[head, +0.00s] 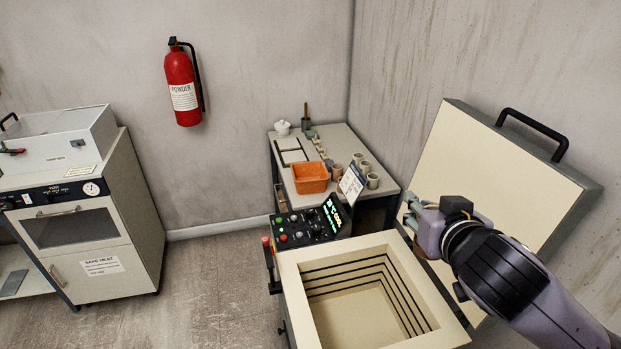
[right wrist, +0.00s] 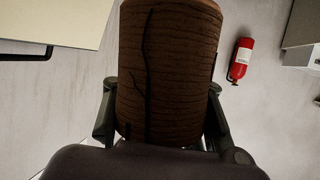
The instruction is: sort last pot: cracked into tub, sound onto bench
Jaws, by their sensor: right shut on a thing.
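My right gripper (right wrist: 162,108) is shut on a brown ribbed pot (right wrist: 178,65), with one finger on each side of it. A dark, jagged crack line runs down the pot's face, and a shorter dark line shows near its right edge. The orange tub (head: 311,187) stands on the bench (head: 341,138) at the back. Several small pots (head: 373,181) stand upright on the bench, right of the tub. My left gripper is out of view.
The open kiln (head: 292,269) in front has an empty chamber, and its lid (head: 477,170) stands raised at the right. A white cabinet (head: 95,235) is at the left, with clear floor between.

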